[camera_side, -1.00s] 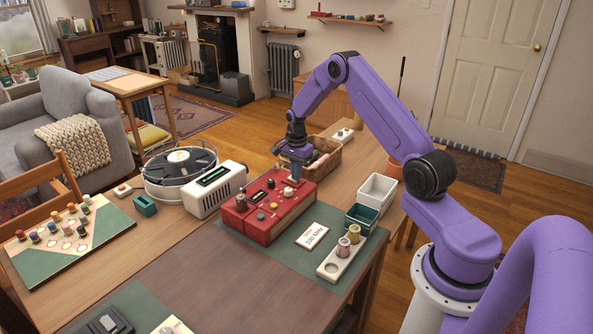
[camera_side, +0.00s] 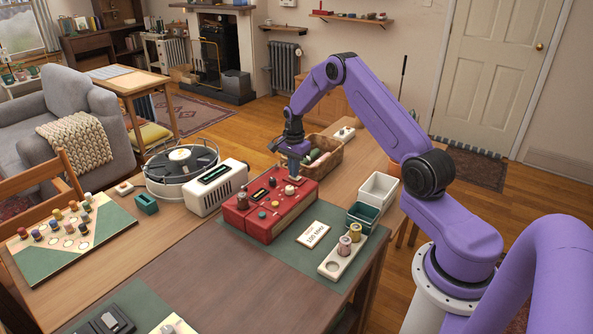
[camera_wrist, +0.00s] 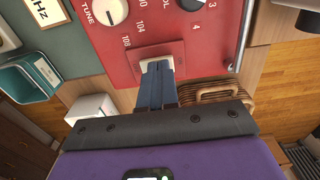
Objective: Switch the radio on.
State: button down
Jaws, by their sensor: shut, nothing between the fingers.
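The red radio (camera_side: 292,208) sits on the green mat on the table, with knobs and a dark display on its top. In the wrist view its red panel (camera_wrist: 120,48) shows a white TUNE knob (camera_wrist: 105,10), part of a dark volume knob (camera_wrist: 190,3) and a cream switch (camera_wrist: 158,62) on a raised red plate. My gripper (camera_side: 293,177) is shut and empty above the radio's far end. In the wrist view its fingertips (camera_wrist: 157,68) are right at the cream switch and cover part of it. I cannot tell whether they touch it or which way it is set.
A white device (camera_side: 215,188) and a turntable (camera_side: 180,172) stand left of the radio. A wicker basket (camera_side: 327,160) is just behind it. A card reading 100 MHz (camera_side: 314,234), a peg tray (camera_side: 330,268) and two bins (camera_side: 378,190) are to the right.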

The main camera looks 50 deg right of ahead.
jog(key=shift+r, duration=0.1)
notch_tip(320, 180, up, 14)
dwell(0.7)
